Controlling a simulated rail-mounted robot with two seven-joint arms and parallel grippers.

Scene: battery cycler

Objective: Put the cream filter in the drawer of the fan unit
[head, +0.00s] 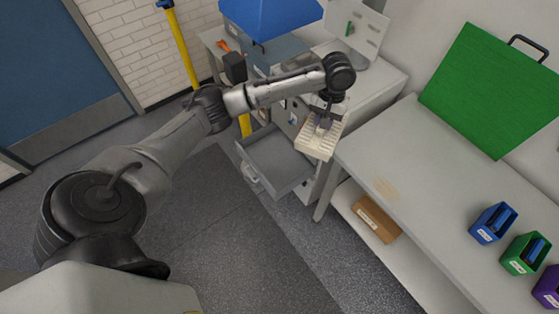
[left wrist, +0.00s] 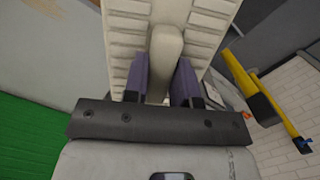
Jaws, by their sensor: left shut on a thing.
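The cream filter (head: 318,139) is a flat, slatted block with a raised central grip. My left gripper (head: 325,120) is shut on that grip and holds the filter in the air beside the right edge of the open drawer. In the left wrist view the two purple fingers (left wrist: 162,80) stand on either side of the grip of the filter (left wrist: 117,45). The grey drawer (head: 275,160) is pulled out from the fan unit (head: 300,108) and looks empty. Part of the unit's front is hidden behind my left arm. My right gripper is not in view.
A grey bench (head: 440,190) stands to the right, with blue (head: 493,222), green (head: 526,253) and purple bins and a green case (head: 490,90). A cardboard box (head: 376,216) sits on its lower shelf. A yellow post (head: 180,45) stands behind my arm. Floor before the drawer is clear.

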